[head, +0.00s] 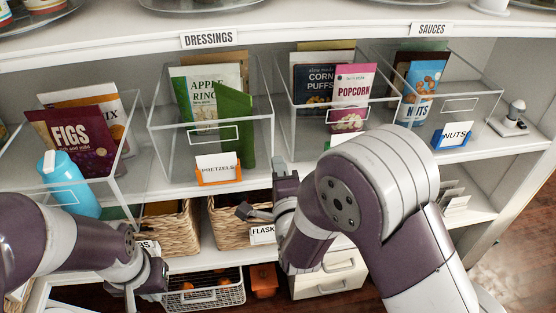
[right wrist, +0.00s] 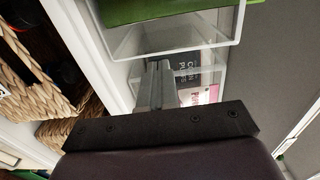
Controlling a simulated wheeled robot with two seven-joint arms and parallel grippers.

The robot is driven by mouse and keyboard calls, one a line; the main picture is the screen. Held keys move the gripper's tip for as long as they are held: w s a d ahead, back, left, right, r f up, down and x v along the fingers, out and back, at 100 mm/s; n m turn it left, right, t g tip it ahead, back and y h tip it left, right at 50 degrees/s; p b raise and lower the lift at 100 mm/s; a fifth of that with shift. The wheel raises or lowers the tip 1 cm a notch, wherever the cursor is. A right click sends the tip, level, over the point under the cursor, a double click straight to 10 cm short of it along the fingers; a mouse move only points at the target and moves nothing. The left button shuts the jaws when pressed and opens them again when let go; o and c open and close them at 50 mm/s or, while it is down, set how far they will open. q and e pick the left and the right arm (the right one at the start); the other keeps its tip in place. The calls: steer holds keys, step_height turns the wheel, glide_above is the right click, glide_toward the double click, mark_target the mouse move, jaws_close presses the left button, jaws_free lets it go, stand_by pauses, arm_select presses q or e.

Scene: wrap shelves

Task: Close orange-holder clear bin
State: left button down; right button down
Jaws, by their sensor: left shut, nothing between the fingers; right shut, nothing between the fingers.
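The clear bin with the orange holder (head: 217,168) stands on the upper shelf, second from left. Its card reads PRETZELS, and it holds an APPLE RING pouch (head: 211,84) and a green pouch (head: 233,125). Its wall (right wrist: 185,42) shows at the top of the right wrist view, with green inside. My right gripper (head: 283,166) is shut and empty, fingers up, just right of and below this bin's front corner; whether they touch is unclear. Its fingers (right wrist: 155,82) also show in the wrist view. My left gripper (head: 130,292) is shut and empty, low at the left.
Clear bins with figs (head: 78,140) and popcorn (head: 352,92) flank it; a nuts bin with a blue holder (head: 452,135) is farther right. A blue bottle (head: 66,185) stands at left. Wicker baskets (head: 172,225) and a wire basket (head: 205,293) sit below.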

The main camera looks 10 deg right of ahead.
steer(key=shift+w, duration=1.05)
steer(key=shift+w, duration=0.1)
steer(key=shift+w+f+b, duration=0.1)
steer(key=shift+w+b, duration=0.55)
steer(key=shift+w, duration=0.7)
steer(key=shift+r, duration=0.35)
